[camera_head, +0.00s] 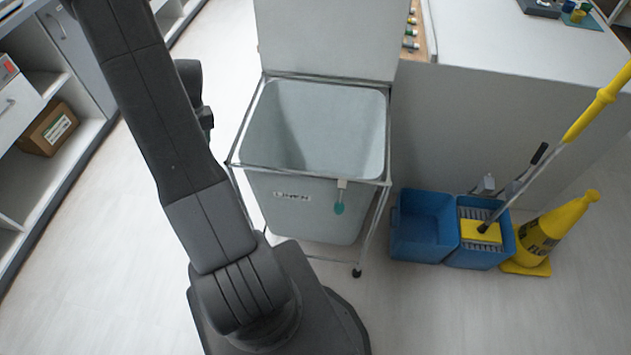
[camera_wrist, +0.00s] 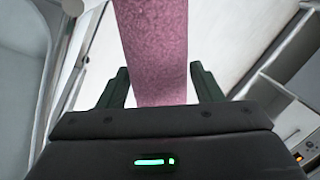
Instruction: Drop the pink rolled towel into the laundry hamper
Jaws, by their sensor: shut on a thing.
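The pink rolled towel (camera_wrist: 155,45) shows only in the wrist view, upright in the picture between the two fingers of my gripper (camera_wrist: 161,88). My gripper is shut on it. The towel's upper end runs out of the picture. The laundry hamper (camera_head: 305,208) stands in the middle of the head view, a pale bin in a metal frame on casters. Its lid (camera_head: 328,38) is raised and its mouth is open. The part of its inside that shows is bare. In the head view my arm passes left of the hamper; the towel and fingers do not show there.
A blue mop bucket (camera_head: 424,226) with a yellow-handled mop (camera_head: 592,115) and a yellow cone (camera_head: 552,232) stand right of the hamper. A white counter (camera_head: 530,50) is behind them. Shelves with a cardboard box (camera_head: 48,128) line the left. Floor between shelves and hamper is clear.

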